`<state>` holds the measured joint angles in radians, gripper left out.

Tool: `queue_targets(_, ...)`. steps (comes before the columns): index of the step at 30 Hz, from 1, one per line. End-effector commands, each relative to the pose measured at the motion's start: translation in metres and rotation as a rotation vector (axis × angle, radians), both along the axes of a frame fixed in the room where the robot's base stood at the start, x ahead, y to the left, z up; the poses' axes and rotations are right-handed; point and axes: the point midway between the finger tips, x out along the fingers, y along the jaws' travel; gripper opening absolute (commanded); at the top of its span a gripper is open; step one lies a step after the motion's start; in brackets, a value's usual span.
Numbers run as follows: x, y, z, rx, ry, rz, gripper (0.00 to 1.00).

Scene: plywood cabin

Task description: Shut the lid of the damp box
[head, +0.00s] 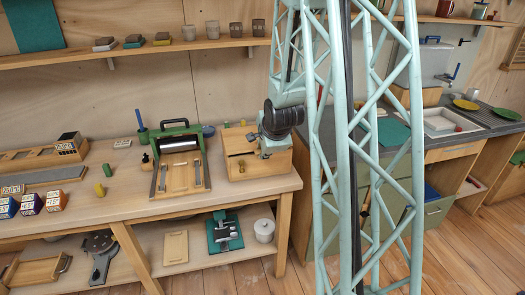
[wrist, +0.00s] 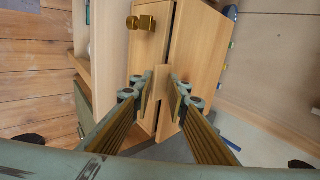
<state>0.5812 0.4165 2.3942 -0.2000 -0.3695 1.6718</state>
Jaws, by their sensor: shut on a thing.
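The damp box is a pale wooden box (head: 240,141) standing on the workbench, right of the green-framed press. A brass knob sits on its front, and in the wrist view the box (wrist: 146,55) shows this brass fitting near the top. Its lid (wrist: 205,45) lies beside the front panel with a narrow dark seam between them; I cannot tell exactly how far it is raised. My gripper (wrist: 161,94) is shut on a small wooden tab at the lid's edge. In the head view my gripper (head: 270,148) covers the box's right part.
The green-framed press (head: 180,162) with a black handle stands close to the left of the box. The wooden workbench (head: 120,207) has loose blocks and trays farther left. A shelf (head: 180,47) with cups runs above. A grey counter with a sink (head: 440,122) lies to the right.

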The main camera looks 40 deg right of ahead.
Motion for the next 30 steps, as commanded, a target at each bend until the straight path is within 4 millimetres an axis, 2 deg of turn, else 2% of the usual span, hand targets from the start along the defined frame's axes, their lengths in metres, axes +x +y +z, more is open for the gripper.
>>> queue_targets(1, 0.003, -0.003, 0.003, -0.004, -0.007, -0.001, 0.00)
queue_targets(2, 0.003, -0.003, 0.003, -0.004, -0.007, -0.001, 0.17)
queue_targets(3, 0.003, -0.003, 0.002, -0.004, -0.007, -0.001, 0.20)
queue_targets(19, -0.001, 0.001, 0.003, -0.001, -0.002, 0.000, 0.20)
queue_targets(30, -0.014, 0.007, 0.020, -0.002, -0.002, 0.001, 0.20)
